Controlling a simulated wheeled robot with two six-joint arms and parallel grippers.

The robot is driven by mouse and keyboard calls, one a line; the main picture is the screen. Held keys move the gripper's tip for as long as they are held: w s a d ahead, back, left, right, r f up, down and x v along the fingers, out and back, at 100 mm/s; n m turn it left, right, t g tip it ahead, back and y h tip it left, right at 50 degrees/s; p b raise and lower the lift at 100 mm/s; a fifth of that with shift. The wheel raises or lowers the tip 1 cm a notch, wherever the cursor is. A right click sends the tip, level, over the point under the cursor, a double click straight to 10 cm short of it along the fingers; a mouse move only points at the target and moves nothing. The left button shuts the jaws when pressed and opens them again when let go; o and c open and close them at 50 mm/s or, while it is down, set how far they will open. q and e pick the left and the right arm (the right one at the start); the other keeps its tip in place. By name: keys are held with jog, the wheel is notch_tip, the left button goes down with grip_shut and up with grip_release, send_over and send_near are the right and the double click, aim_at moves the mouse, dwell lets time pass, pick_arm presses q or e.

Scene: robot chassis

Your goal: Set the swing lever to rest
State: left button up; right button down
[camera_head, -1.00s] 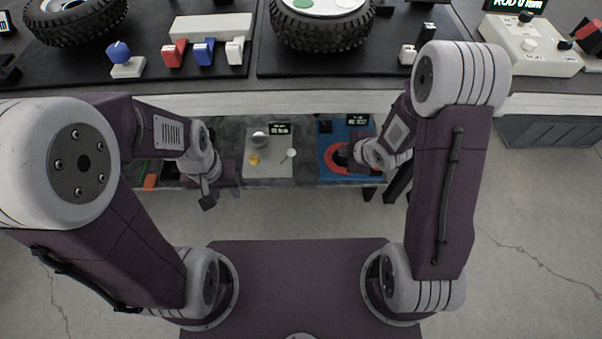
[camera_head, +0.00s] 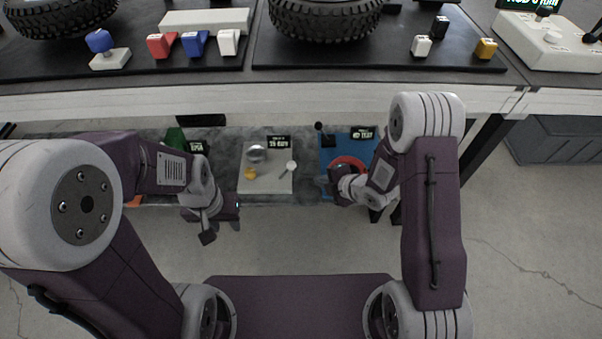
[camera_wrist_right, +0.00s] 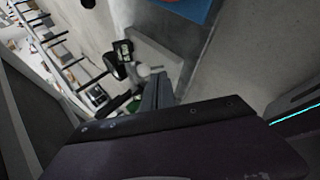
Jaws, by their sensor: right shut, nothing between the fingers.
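A blue panel (camera_head: 328,158) on the lower shelf carries a red ring-shaped part (camera_head: 348,161) and a small display. A thin black-knobbed lever (camera_head: 319,127) stands at its far left corner; I cannot tell if this is the swing lever. My right gripper (camera_head: 332,188) is at the near side of the blue panel and partly hidden by its own wrist. In the right wrist view its fingers (camera_wrist_right: 158,90) are together and empty. My left gripper (camera_head: 222,232) hangs in front of the shelf, left of the grey panel, its fingers unclear.
The grey panel (camera_head: 270,184) holds a silver dome, a yellow knob and a white-knobbed lever (camera_head: 290,166). A green part (camera_head: 175,138) is further left. The upper tabletop edge (camera_head: 270,98) overhangs the shelf. Tyres and coloured switches stand above. Floor in front is clear.

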jog(key=w+a+f+b, duration=0.4)
jog(key=w+a, duration=0.2)
jog(key=w, duration=0.1)
jog(key=shift+s+a, duration=0.1)
jog(key=shift+a+r+h+b, duration=0.15)
jog(key=shift+a+h+b, duration=0.15)
jog(key=shift+h, duration=0.1)
